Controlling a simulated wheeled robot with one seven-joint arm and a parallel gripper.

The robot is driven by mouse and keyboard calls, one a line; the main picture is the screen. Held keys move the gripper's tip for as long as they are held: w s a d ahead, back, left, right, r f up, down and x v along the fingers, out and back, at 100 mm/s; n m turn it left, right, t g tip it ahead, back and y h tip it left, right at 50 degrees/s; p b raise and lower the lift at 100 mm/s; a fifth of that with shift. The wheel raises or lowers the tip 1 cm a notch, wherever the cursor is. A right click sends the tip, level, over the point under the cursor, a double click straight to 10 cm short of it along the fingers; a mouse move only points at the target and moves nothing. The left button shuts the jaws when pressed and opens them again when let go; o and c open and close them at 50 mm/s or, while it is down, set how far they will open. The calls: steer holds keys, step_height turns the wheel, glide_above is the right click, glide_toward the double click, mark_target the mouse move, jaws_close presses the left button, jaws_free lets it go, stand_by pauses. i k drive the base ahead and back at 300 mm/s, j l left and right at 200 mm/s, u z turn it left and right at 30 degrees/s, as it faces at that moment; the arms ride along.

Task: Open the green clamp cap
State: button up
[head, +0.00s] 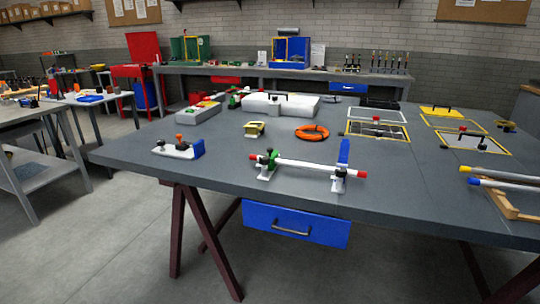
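A white rod (305,164) with red ends lies across two white clamp stands near the front edge of the grey table. The green clamp (267,166) is at the rod's left end, a small green part around or against the rod. It looks lowered over the rod, but it is too small to tell for sure. At the right stand (338,183) a blue cap (344,152) stands upright above the rod. My gripper is not in view.
A blue drawer (296,224) hangs under the table's front edge. A white block with a blue end (180,149), a yellow-topped piece (254,129) and an orange coil (312,132) lie around the rod. Yellow-framed panels (378,131) and rods on a wooden rack (512,207) are to the right.

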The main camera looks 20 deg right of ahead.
mark_target(272, 154)
steer(key=i+l, duration=0.15)
steer(key=l, duration=0.2)
steer(key=i+l, duration=0.15)
steer(key=l, duration=0.15)
steer(key=i+l, duration=0.1)
steer(key=l, duration=0.25)
steer(key=i+l, duration=0.15)
steer(key=l, duration=0.15)
steer(key=i+l, duration=0.15)
steer(key=l, duration=0.2)
steer(key=u, duration=0.05)
